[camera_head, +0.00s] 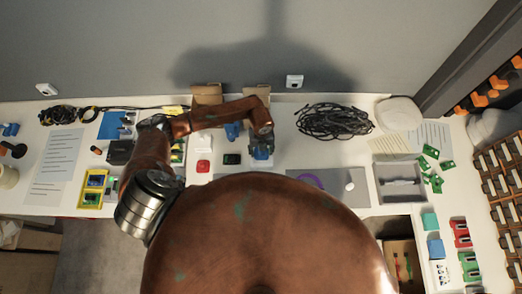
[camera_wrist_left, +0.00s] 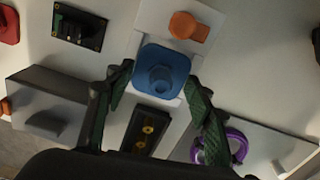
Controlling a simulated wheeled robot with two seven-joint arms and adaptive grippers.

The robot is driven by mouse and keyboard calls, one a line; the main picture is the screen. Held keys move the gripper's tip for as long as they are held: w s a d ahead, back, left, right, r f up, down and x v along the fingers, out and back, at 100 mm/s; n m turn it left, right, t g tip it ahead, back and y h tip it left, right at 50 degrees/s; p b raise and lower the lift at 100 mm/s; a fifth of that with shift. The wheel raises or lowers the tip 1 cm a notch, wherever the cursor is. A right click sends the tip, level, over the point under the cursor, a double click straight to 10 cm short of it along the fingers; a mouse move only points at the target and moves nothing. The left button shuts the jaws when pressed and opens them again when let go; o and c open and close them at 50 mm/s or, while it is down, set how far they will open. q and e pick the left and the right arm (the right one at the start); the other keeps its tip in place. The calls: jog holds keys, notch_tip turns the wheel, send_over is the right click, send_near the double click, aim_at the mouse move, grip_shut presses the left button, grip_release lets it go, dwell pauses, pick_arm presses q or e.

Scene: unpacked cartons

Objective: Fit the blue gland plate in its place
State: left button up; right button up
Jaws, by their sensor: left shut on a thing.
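The blue gland plate (camera_wrist_left: 163,75) is a rounded square with a raised round boss in its middle. In the left wrist view it sits between the green-lined fingers of my left gripper (camera_wrist_left: 160,92), which is shut on it. A pale panel (camera_wrist_left: 146,18) with an orange knob (camera_wrist_left: 187,27) lies beneath and beyond the plate. I cannot tell whether the plate touches the panel. In the head view my left gripper (camera_head: 262,141) is over the middle of the table, with a blue patch of the plate (camera_head: 262,153) below it. My right gripper is not in view.
A black part with yellow dots (camera_wrist_left: 148,130) and a purple ring (camera_wrist_left: 235,146) lie near the gripper. A black module (camera_head: 231,159) and a red block (camera_head: 203,166) are to its left. A black cable coil (camera_head: 335,121) and a grey tray (camera_head: 399,182) are to the right.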

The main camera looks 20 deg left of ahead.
pick_arm(q)
jog(key=shift+f+b, duration=0.75)
jog(key=shift+f, duration=0.4)
jog(key=o, duration=1.2)
notch_tip(320, 180, up, 12)
